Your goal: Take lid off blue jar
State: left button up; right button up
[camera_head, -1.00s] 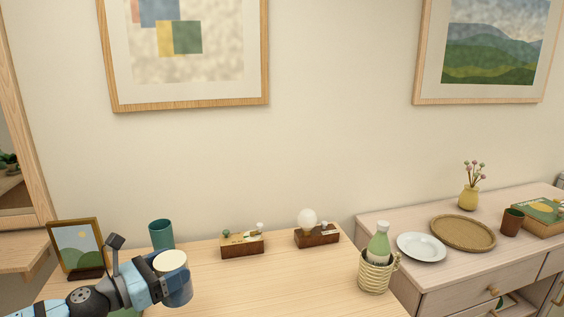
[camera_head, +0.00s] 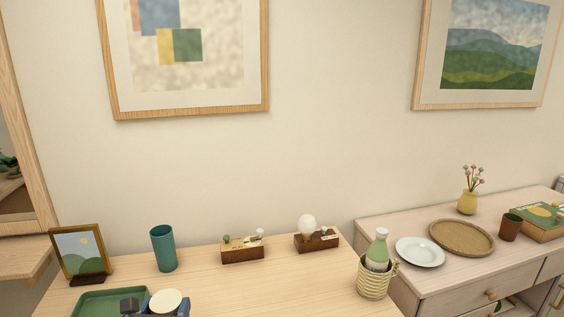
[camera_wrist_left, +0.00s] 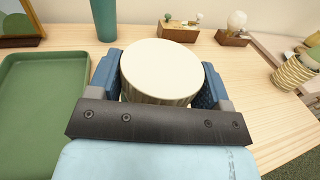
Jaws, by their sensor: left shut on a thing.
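A round cream lid (camera_head: 165,300) with a ribbed side is at the bottom edge of the head view. My left gripper (camera_head: 160,308) is shut on it. In the left wrist view the lid (camera_wrist_left: 161,68) sits between the two blue fingers, one on each side. My right gripper is not in view.
A green tray (camera_head: 85,302) lies left of the gripper on the wooden table (camera_head: 270,285). Behind stand a teal cup (camera_head: 163,248), a picture frame (camera_head: 80,252) and two wooden-block ornaments. A wicker basket (camera_head: 374,279) holds a green bottle at the right. The table's middle is clear.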

pick_arm(q)
jog(key=s+r+p, duration=0.8)
jog(key=r+p, duration=0.1)
jog(key=p, duration=0.2)
jog(key=shift+s+r, duration=0.3)
jog(key=shift+r, duration=0.1)
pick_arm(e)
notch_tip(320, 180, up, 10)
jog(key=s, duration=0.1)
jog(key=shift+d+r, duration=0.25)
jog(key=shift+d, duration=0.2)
